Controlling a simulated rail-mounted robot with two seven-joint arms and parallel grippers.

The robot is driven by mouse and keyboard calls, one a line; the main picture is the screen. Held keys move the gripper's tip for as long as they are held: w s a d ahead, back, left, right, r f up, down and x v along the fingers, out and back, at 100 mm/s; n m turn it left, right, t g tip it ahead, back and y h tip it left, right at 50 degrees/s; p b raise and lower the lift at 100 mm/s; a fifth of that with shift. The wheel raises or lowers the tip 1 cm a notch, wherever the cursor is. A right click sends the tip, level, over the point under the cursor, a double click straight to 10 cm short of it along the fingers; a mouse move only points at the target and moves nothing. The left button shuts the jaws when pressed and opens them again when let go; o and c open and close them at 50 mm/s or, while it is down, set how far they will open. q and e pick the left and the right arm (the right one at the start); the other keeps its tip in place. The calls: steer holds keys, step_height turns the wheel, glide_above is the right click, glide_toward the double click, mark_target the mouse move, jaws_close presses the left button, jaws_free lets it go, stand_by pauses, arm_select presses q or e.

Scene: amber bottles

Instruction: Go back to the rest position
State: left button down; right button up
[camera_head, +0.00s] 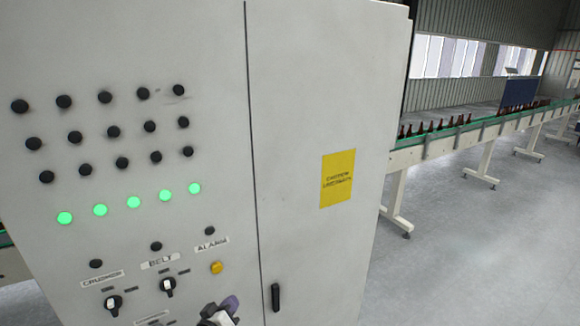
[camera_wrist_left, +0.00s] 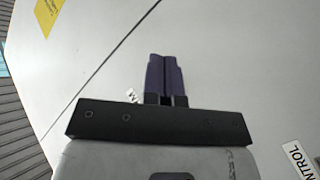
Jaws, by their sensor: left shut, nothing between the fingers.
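My left gripper (camera_head: 228,306) shows at the bottom of the head view, in front of the lower part of the grey control cabinet (camera_head: 305,90). In the left wrist view its two dark purple fingers (camera_wrist_left: 165,75) are together with nothing between them. The cabinet's pale face (camera_wrist_left: 230,50) fills most of that view behind the fingers. I cannot tell whether the fingers touch it. My right gripper is not in either view.
The cabinet carries black buttons, a row of lit green lamps (camera_head: 134,202), a BELT switch (camera_head: 168,286), a yellow button (camera_head: 217,268) and a yellow sign (camera_head: 338,178). A conveyor (camera_head: 437,146) with amber bottles (camera_head: 440,126) runs behind at right. The floor (camera_head: 470,250) there is clear.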

arm_select(q)
steer(key=s+a+r+m+g+y+p, duration=0.1)
steer(key=s+r+m+g+y, duration=0.2)
steer(key=s, duration=0.5)
steer(key=s+r+m+g+y+p, duration=0.1)
steer(key=s+r+m+g, duration=0.1)
steer(key=s+r+m, duration=0.45)
steer(key=s+f+n+g+p, duration=0.1)
steer(key=s+f, duration=0.3)
steer(key=s, duration=0.7)
steer(key=s+a+f+n+g+p, duration=0.1)
steer(key=s+f+g+p, duration=0.1)
steer(key=s, duration=0.9)
steer(key=s+a+f+n+g+p, duration=0.1)
steer(key=s+f+g+p, duration=0.1)
steer(key=s+f, duration=0.5)
steer(key=s+g, duration=0.1)
steer(key=s, duration=0.4)
steer(key=shift+g+y, duration=0.3)
steer(key=shift+g, duration=0.1)
steer(key=shift+n, duration=0.25)
steer(key=shift+w, duration=0.1)
steer(key=c, duration=1.8)
jaws_free()
steer(key=shift+c, duration=0.2)
